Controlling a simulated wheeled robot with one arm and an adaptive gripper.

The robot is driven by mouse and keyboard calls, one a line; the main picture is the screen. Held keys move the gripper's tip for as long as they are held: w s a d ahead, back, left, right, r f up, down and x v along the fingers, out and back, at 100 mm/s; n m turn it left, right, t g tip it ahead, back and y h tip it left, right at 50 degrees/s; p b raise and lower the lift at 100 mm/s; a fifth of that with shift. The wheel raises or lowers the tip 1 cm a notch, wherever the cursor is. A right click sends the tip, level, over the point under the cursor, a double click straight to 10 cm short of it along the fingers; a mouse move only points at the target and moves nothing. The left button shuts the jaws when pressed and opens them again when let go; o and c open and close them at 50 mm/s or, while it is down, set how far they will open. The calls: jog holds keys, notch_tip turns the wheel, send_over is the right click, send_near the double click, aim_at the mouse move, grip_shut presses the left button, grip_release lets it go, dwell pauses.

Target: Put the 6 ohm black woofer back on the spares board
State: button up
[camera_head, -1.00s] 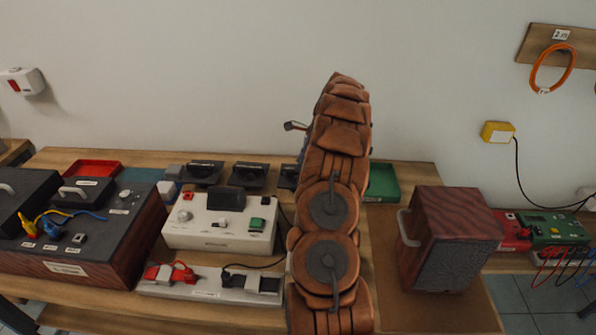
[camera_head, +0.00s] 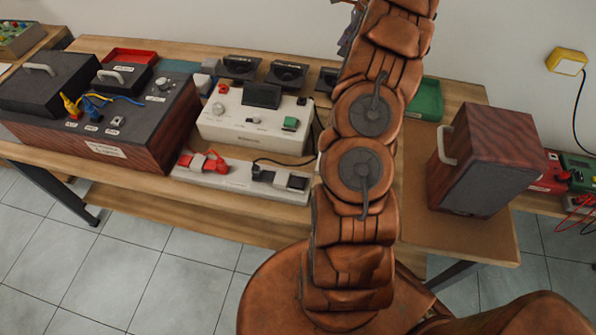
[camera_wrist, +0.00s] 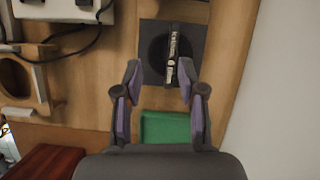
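In the wrist view a square black woofer (camera_wrist: 153,62) with a round cone and a labelled bar handle lies on the wooden table; I cannot read its label surely. My gripper (camera_wrist: 160,66) is open, its two purple-padded fingers apart, with the tips over the woofer's near edge and the handle between them, nearer the right finger. I cannot tell whether they touch. In the head view black woofers (camera_head: 240,67) (camera_head: 286,74) stand in a row at the back, a third (camera_head: 327,80) partly hidden by my arm. I cannot make out which surface is the spares board.
A green tray (camera_head: 428,100) lies right of my arm, and below the gripper in the wrist view (camera_wrist: 165,127). A wood-grain speaker cabinet (camera_head: 487,160) stands on the right. A white amplifier (camera_head: 230,130), a power strip (camera_head: 240,182) and a large dark-topped box (camera_head: 150,120) crowd the left.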

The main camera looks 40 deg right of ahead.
jog(key=w+a+r+n+g, duration=0.1)
jog(key=a+r+n, duration=0.2)
jog(key=a, duration=0.6)
jog(key=w+a+r+n, duration=0.1)
jog(key=a+r+n, duration=0.25)
jog(key=a, duration=0.55)
jog(key=s+a+r+n+g, duration=0.1)
jog(key=s+a+n, duration=0.2)
jog(key=a, duration=0.4)
jog(key=s+a+r+n+g, duration=0.1)
jog(key=s+a+r+n, duration=0.2)
jog(key=a, duration=0.4)
jog(key=s+a+f+n+g+h, duration=0.1)
jog(key=s+a+f+n, duration=0.1)
jog(key=s+a+n, duration=0.85)
jog(key=s+a+f+n+h, duration=0.1)
jog(key=s+f+n, duration=0.1)
jog(key=s, duration=0.7)
jog(key=s+a+f+n+g+h, duration=0.1)
jog(key=s+f, duration=0.1)
jog(key=s, duration=0.7)
jog(key=shift+s+a+f+n, duration=0.2)
jog(key=shift+s+n, duration=0.1)
jog(key=shift+n, duration=0.1)
